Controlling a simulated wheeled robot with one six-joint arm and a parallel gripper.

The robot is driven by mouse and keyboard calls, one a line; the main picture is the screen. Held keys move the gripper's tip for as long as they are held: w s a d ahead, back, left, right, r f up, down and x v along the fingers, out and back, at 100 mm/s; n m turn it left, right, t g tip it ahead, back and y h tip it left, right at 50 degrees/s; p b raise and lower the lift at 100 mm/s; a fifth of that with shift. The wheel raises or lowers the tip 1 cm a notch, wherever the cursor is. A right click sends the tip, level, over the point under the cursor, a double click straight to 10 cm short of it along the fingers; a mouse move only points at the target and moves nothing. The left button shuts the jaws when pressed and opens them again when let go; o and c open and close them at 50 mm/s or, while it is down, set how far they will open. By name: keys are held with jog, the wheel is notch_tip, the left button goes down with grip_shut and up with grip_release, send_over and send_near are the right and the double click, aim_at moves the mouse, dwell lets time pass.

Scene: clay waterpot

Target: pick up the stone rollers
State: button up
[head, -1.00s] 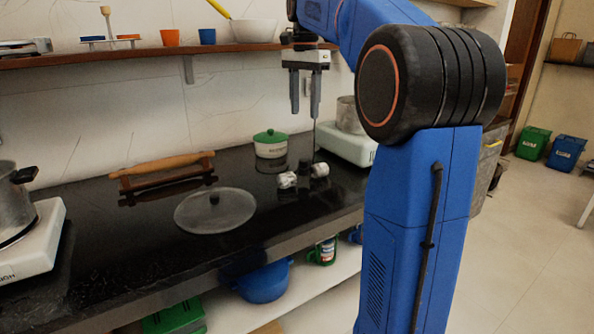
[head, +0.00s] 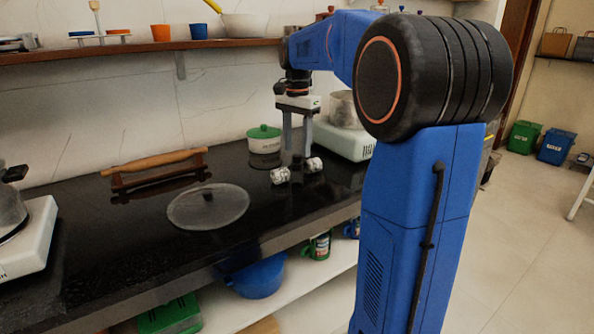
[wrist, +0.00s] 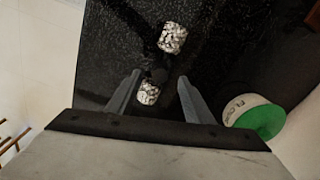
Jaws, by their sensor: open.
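The stone rollers are two short white-and-grey speckled cylinders on the black counter. In the head view one roller (head: 280,175) is at the left and the other roller (head: 314,165) at the right, with a dark piece between them. The wrist view shows one roller (wrist: 148,93) close to the fingers and the other roller (wrist: 172,38) farther out. My gripper (head: 297,150) points down above the dark middle part. In the wrist view its fingers (wrist: 160,82) are apart, with nothing held. Whether the fingertips touch the counter or rollers cannot be told.
A green-lidded white pot (head: 264,138) stands just behind the rollers and shows beside the right finger in the wrist view (wrist: 255,116). A glass lid (head: 208,212) and a wooden rolling pin on a stand (head: 155,162) lie to the left. A white stove (head: 345,140) is at the right.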

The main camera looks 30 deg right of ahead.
aim_at(297, 155)
jog(key=shift+a+f, duration=0.1)
jog(key=shift+f, duration=2.1)
grip_shut()
